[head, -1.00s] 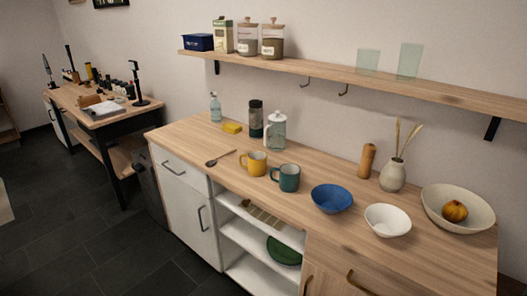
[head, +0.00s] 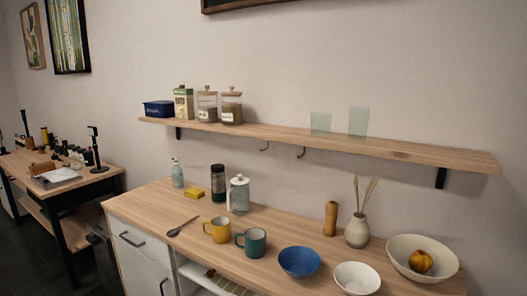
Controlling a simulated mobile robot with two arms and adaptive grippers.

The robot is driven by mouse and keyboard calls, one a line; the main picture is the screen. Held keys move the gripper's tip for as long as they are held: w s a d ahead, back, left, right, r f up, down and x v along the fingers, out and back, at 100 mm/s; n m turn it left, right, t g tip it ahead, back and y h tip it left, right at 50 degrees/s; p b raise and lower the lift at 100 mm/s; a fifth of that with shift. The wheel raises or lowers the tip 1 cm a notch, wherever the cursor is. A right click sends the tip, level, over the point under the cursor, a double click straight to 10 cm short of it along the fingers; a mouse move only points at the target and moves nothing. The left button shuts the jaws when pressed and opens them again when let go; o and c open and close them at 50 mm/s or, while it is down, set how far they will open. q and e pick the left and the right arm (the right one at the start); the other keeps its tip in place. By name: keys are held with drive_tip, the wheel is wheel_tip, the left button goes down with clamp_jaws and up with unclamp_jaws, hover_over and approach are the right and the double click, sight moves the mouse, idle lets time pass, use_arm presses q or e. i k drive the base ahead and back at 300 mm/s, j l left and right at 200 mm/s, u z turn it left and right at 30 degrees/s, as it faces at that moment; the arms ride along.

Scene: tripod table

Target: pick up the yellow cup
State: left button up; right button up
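The yellow cup (head: 219,230) stands upright on the wooden counter (head: 152,203), with its handle toward the left. A teal cup (head: 254,242) stands close to its right, with its handle toward the yellow cup. Neither of my grippers shows in the head view, so their state cannot be seen.
A spoon (head: 181,227) lies left of the yellow cup. Behind it are a yellow sponge (head: 194,193), a dark cylinder (head: 218,184) and a glass jar (head: 239,196). A blue bowl (head: 299,262) and white bowl (head: 357,278) are to the right. A wall shelf (head: 280,137) overhangs the back.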

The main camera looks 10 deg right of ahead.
sight(217, 230)
drive_tip(key=i+l+z, duration=0.1)
drive_tip(key=i+l, duration=0.15)
drive_tip(key=i, duration=0.15)
drive_tip(key=i+l, duration=0.2)
drive_tip(key=i, duration=0.2)
drive_tip(key=z, duration=0.05)
